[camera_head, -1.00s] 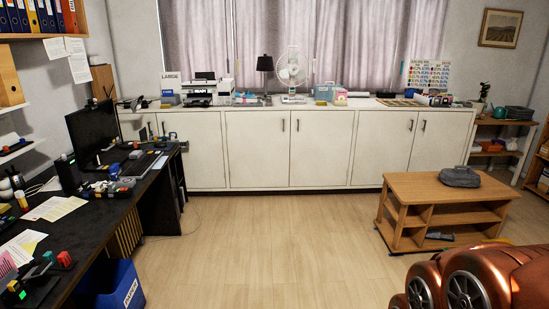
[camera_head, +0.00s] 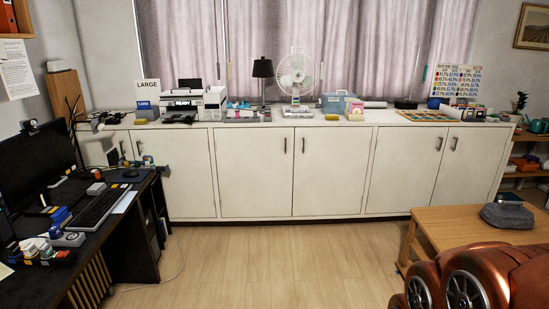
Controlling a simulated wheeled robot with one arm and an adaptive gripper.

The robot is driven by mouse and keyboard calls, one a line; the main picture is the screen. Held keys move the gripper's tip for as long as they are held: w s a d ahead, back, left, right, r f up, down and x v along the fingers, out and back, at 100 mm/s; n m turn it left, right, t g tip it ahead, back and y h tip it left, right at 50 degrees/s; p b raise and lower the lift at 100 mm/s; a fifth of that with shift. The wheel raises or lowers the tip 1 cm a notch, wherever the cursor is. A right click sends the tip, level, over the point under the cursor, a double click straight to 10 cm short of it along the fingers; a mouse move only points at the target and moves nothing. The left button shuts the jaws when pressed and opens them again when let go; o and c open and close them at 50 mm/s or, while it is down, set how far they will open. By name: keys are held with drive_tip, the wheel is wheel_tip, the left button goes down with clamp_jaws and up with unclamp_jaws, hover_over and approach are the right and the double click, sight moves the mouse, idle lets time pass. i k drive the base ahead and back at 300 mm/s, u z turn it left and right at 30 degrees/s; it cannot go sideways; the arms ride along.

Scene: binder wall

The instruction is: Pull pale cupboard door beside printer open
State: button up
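A row of pale cupboard doors runs along the back wall under a white counter, all shut. The printer (camera_head: 190,106) stands on the counter, above the right door of the left pair (camera_head: 188,175); that door's handle side is partly hidden by items on the desk. The left middle door (camera_head: 252,175) and right middle door (camera_head: 333,180) have dark vertical handles close together at their meeting edge. Which door the task means, I cannot tell for certain. My gripper is out of view; a copper part of my own arm (camera_head: 470,278) shows at bottom right.
A black desk (camera_head: 130,235) with monitor (camera_head: 35,165) and keyboard stands at left, close to the left doors. A wooden low table (camera_head: 470,225) with a grey object on it stands at right. The wood floor (camera_head: 270,265) between them is clear. A fan (camera_head: 296,80) stands on the counter.

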sight(255, 166)
drive_tip(key=i, duration=2.3)
drive_tip(key=z, duration=0.9)
drive_tip(key=i, duration=1.55)
drive_tip(key=u, duration=3.25)
